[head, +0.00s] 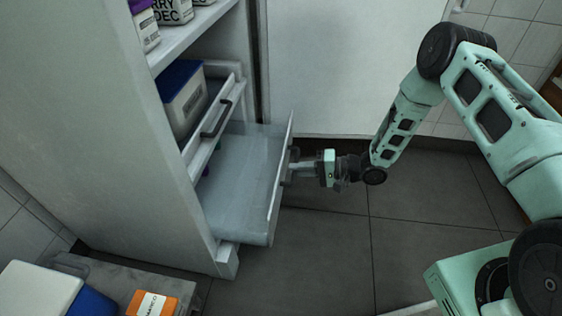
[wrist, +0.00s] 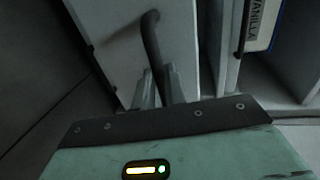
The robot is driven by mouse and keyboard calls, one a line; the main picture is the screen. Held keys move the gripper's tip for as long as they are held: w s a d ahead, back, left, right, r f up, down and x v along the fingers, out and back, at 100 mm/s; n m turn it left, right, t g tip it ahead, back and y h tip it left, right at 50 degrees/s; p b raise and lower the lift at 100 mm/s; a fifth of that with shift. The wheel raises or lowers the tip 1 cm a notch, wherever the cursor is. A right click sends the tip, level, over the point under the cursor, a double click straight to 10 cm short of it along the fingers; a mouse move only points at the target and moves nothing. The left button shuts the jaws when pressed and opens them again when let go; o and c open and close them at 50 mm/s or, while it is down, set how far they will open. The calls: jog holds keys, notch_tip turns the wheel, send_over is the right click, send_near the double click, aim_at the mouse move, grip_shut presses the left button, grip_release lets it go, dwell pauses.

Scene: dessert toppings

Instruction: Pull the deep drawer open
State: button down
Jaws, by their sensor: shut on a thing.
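The deep drawer (head: 243,185) is the lower drawer of the tall pale cabinet. It stands pulled out, with a translucent, empty-looking tray behind a pale front panel. My gripper (head: 293,168) is at the outer face of that panel, reaching in from the right. In the wrist view the drawer front (wrist: 125,45) fills the upper middle, and its dark bar handle (wrist: 153,45) runs down between my fingers (wrist: 158,88). The fingers are shut on the handle. In the head view the handle is mostly hidden by the gripper and the panel's edge.
Above it, a shallower drawer (head: 200,140) with a dark handle holds a blue-lidded tub (head: 188,95). Packages (head: 172,12) stand on the upper shelf. A low surface at the bottom left carries a white-and-blue box (head: 45,290) and an orange box (head: 152,303). The tiled floor (head: 330,235) before the drawer is clear.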

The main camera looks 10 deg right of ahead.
jog(key=f+p+v, duration=0.1)
jog(key=p+v, duration=0.1)
jog(key=v, duration=0.6)
jog(key=shift+d+f, duration=0.35)
jog(key=shift+d, duration=0.05)
jog(key=shift+s, duration=0.1)
jog(key=c, duration=1.5)
grip_release()
jog(key=shift+o, duration=0.2)
jog(key=p+v, duration=0.5)
jog(key=v, duration=1.2)
jog(key=shift+d, duration=0.25)
